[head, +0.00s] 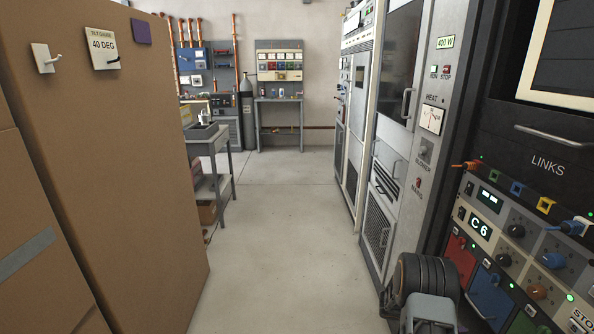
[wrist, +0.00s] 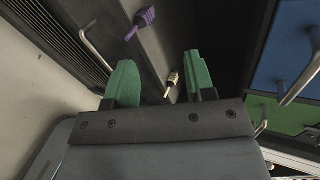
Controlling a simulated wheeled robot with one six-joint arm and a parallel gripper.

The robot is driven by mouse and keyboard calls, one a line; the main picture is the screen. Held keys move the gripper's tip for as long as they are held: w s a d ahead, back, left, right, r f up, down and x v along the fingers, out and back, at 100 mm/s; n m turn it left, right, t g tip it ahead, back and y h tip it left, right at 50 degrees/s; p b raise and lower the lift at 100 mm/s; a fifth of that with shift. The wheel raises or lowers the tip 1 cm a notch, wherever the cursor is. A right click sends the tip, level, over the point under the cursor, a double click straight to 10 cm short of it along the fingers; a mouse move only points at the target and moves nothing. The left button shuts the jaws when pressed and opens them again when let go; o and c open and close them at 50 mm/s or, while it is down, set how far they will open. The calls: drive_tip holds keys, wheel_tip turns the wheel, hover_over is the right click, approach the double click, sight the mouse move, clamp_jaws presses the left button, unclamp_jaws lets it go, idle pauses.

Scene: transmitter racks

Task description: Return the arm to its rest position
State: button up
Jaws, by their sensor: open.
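My gripper (wrist: 160,75) shows in the wrist view with two green fingers spread apart and nothing between them. Beyond the fingers is a dark rack surface. A dark, rounded part of my arm (head: 425,275) shows at the bottom right of the head view, in front of the rack's lower panels. My gripper itself cannot be made out in the head view.
In the wrist view, a purple connector (wrist: 140,23) and a small cream one (wrist: 172,82) lie near the fingertips. Blue (wrist: 285,40) and green (wrist: 275,112) panels are at right. The LINKS rack (head: 545,160) stands close at right, a brown cabinet (head: 110,170) at left. The floor (head: 280,240) between is clear.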

drive_tip(key=s+a+f+m+g+y, duration=0.1)
drive_tip(key=s+a+m+g+y, duration=0.2)
drive_tip(key=s+m, duration=0.5)
drive_tip(key=s+a+r+m+y+p, duration=0.1)
drive_tip(key=a+r+m+y+p, duration=0.15)
drive_tip(key=a+r+m, duration=0.65)
drive_tip(key=s+a+r+m+t+y+p, duration=0.2)
drive_tip(key=a+r+m+p, duration=0.3)
drive_tip(key=r, duration=0.7)
drive_tip(key=s+a+r+m+t+y+p, duration=0.3)
drive_tip(key=a+r+m+p, duration=0.2)
drive_tip(key=a+r, duration=0.3)
drive_tip(key=s+a+r+m+t+y+p, duration=0.2)
drive_tip(key=a+r+m+p, duration=0.4)
drive_tip(key=r, duration=0.9)
drive_tip(key=shift+s+a+r, duration=0.3)
drive_tip(key=shift+s+a, duration=0.35)
drive_tip(key=shift+a, duration=0.1)
drive_tip(key=shift+y, duration=0.25)
